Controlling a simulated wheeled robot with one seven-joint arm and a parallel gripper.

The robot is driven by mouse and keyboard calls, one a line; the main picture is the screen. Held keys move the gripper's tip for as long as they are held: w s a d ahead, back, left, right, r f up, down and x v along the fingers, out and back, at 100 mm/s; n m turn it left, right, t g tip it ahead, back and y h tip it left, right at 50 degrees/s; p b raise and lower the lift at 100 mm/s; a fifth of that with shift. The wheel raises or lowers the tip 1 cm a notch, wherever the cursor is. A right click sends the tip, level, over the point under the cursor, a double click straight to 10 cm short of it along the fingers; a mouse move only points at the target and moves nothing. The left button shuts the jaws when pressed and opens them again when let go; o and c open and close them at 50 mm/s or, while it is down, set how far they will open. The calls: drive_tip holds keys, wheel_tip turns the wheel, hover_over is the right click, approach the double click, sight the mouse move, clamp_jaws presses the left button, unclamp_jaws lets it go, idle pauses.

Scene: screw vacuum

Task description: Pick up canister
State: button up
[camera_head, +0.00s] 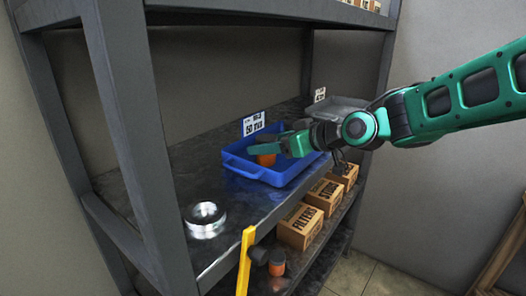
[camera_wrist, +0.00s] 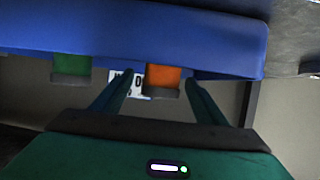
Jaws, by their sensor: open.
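An orange canister (camera_head: 266,160) stands in a blue tray (camera_head: 238,166) on the shelf, partly hidden by my gripper (camera_head: 272,145). In the wrist view the orange canister (camera_wrist: 163,76) has a grey end and appears between the two open fingers of my gripper (camera_wrist: 159,80). The fingers sit on either side of it with visible gaps, and I cannot tell how deep they reach. A green canister (camera_wrist: 72,67) with a grey end shows to the left of the fingers in the wrist view. The blue tray (camera_wrist: 205,42) spans the top there.
A shiny metal ring-shaped part (camera_head: 205,219) lies on the same shelf (camera_head: 225,232). A grey tray (camera_head: 342,107) stands beyond the blue one. Cardboard boxes (camera_head: 300,227) and an orange and black object (camera_head: 277,263) are on the lower shelf. A thick shelf post (camera_head: 130,110) stands at left.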

drive_tip(key=shift+f+x, duration=0.15)
drive_tip(key=shift+x, duration=1.15)
drive_tip(key=shift+f+x, duration=0.15)
drive_tip(key=shift+x, duration=1.15)
drive_tip(key=shift+d, duration=0.1)
drive_tip(key=shift+c, duration=0.7)
drive_tip(key=c, duration=1.1)
drive_tip(key=shift+o, duration=0.2)
drive_tip(key=shift+r, duration=0.1)
